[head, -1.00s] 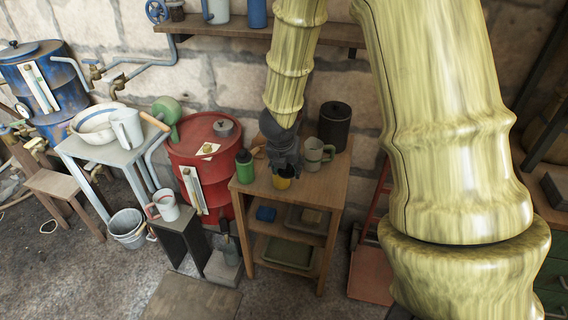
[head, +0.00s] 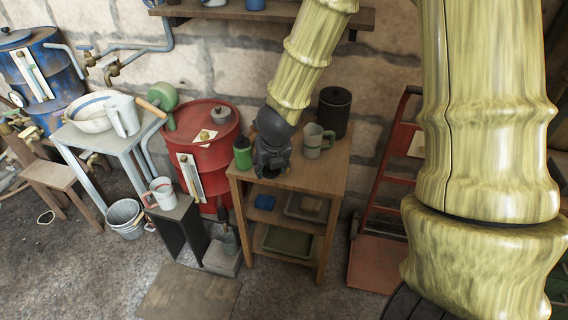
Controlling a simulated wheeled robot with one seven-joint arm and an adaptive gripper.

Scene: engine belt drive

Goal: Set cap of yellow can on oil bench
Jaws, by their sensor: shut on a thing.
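The oil bench (head: 312,178) is the wooden stand with shelves in the middle of the head view. My gripper (head: 268,174) is dark grey, points down and is low over the front left part of its top. It is shut, and the cap in it is too small and dark to make out apart from the fingers. I see no yellow can now; my gripper covers the place where yellow showed earlier. I cannot tell whether the cap touches the bench top.
A green can (head: 243,154) stands close left of my gripper. A grey-green mug (head: 313,141) and a black canister (head: 333,113) stand behind on the right. A red drum (head: 205,148) is to the left. The bench's right front top is clear.

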